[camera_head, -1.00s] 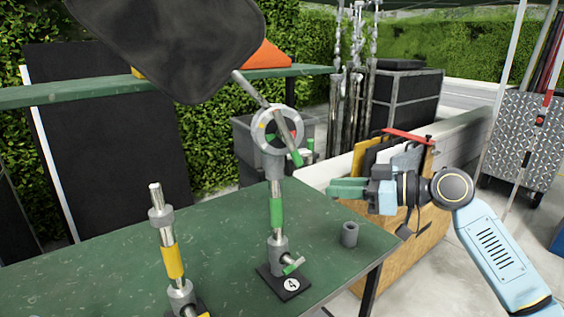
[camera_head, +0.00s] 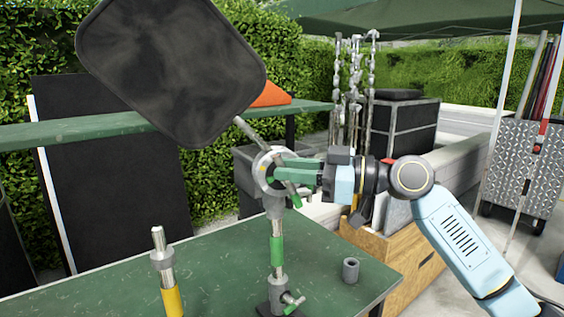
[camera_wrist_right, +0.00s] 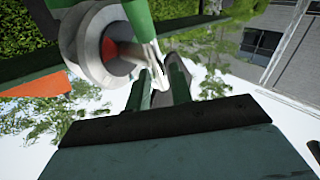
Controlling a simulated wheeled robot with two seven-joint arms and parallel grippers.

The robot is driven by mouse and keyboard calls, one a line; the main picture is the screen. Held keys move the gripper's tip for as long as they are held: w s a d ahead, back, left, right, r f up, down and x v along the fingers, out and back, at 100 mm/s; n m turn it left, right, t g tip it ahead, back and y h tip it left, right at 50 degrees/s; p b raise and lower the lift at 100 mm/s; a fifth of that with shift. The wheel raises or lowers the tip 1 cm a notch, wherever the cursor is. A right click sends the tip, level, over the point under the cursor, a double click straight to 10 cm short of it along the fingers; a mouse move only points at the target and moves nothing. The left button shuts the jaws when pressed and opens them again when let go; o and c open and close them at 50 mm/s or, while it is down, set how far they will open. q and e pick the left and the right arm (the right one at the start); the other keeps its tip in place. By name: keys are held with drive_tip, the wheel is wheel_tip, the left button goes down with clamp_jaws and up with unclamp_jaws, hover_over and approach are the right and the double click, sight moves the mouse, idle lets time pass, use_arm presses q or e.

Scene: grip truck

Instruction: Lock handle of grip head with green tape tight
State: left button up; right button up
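The grip head (camera_head: 268,178), a grey disc with a red centre mark, tops a stand whose post has green tape (camera_head: 277,250). A metal bar slants across it up to a black flag. Its handle with a green end (camera_head: 295,200) points down to the right. My right gripper (camera_head: 280,172) is level at the head from the right, its green fingers overlapping the disc's right side. In the right wrist view the fingers (camera_wrist_right: 160,85) are apart, with a silver handle part (camera_wrist_right: 150,55) close to their tips. Contact cannot be told. My left gripper is out of view.
The black flag (camera_head: 172,70) hangs above left of the head. A yellow-taped stand (camera_head: 168,270) is on the green table (camera_head: 220,270) at left. A grey cup-like piece (camera_head: 351,270) stands near the table's right edge. A lower green handle (camera_head: 294,304) is at the stand's base.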

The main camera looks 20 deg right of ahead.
drive_tip(key=shift+x, duration=1.05)
clamp_jaws()
